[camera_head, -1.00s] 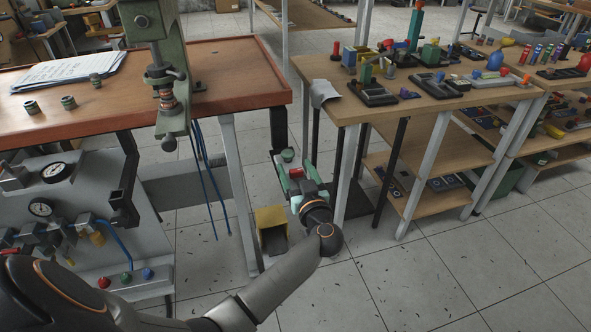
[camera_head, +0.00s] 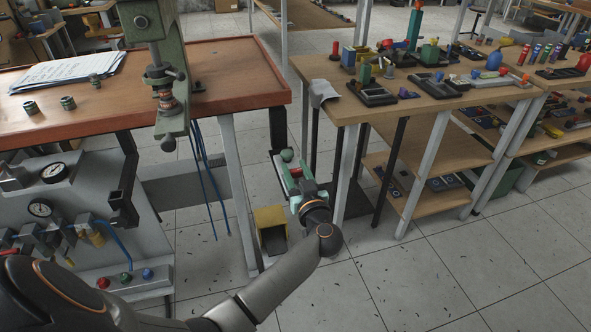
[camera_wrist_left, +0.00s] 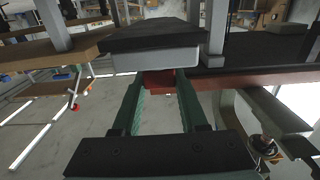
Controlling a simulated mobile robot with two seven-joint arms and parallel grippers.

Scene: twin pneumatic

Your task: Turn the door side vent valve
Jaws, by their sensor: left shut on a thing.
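My left gripper (camera_head: 289,168) is low beside the right end of the red-edged workbench. In the left wrist view its two green fingers (camera_wrist_left: 160,88) are shut on a small red block (camera_wrist_left: 159,79), just under a pale bar. I take this block to be the vent valve's handle, but the valve's body cannot be made out. My right gripper is not in view.
The red-edged workbench (camera_head: 235,88) carries a green press (camera_head: 150,25). A gauge panel (camera_head: 85,180) stands below it at left. A yellow box (camera_head: 270,216) is on the floor near my wrist. A shelf table (camera_head: 450,100) with many parts stands at right. Floor in front is clear.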

